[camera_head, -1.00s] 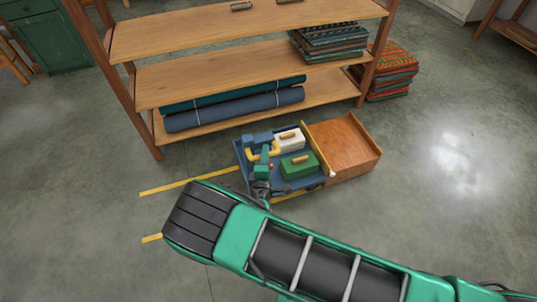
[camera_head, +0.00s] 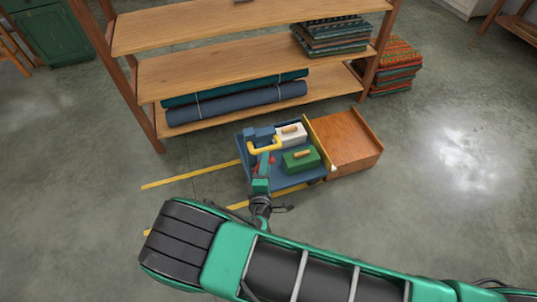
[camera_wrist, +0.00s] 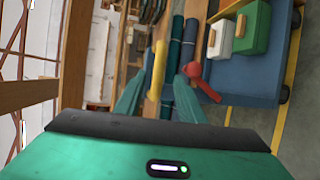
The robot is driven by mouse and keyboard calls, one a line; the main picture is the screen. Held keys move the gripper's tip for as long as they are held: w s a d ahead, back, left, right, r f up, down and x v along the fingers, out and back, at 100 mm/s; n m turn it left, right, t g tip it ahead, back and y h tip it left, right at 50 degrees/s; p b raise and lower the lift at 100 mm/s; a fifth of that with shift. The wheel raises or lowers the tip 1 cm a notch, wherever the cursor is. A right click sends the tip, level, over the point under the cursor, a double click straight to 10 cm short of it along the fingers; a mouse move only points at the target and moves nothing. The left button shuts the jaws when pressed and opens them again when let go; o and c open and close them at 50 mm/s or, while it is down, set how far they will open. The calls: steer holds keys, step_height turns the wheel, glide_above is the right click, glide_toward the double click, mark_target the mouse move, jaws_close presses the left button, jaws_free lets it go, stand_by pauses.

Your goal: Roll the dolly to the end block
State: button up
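The dolly is a low blue platform (camera_head: 290,181) on wheels, with a bent yellow handle (camera_head: 264,149) on a blue post (camera_head: 259,136). It carries a white box (camera_head: 291,137) and a green box (camera_head: 300,160). Its right side lies right by the brown wooden end block (camera_head: 345,145), which has a yellow edge strip (camera_head: 319,143); I cannot tell whether they touch. My gripper (camera_head: 263,168) is at the handle side. In the wrist view, its two fingers (camera_wrist: 161,82) are apart, with the yellow handle (camera_wrist: 157,69) showing between their tips, not visibly clamped. A red part (camera_wrist: 201,81) shows beside the right finger.
Yellow floor lines (camera_head: 190,175) run left from the dolly. A wooden shelf (camera_head: 215,75) with rolled cloth (camera_head: 237,102) stands just behind. Folded textiles (camera_head: 395,65) are stacked at the back right. The floor to the right of the block is clear.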

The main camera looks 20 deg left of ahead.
steer(key=shift+v, duration=1.5)
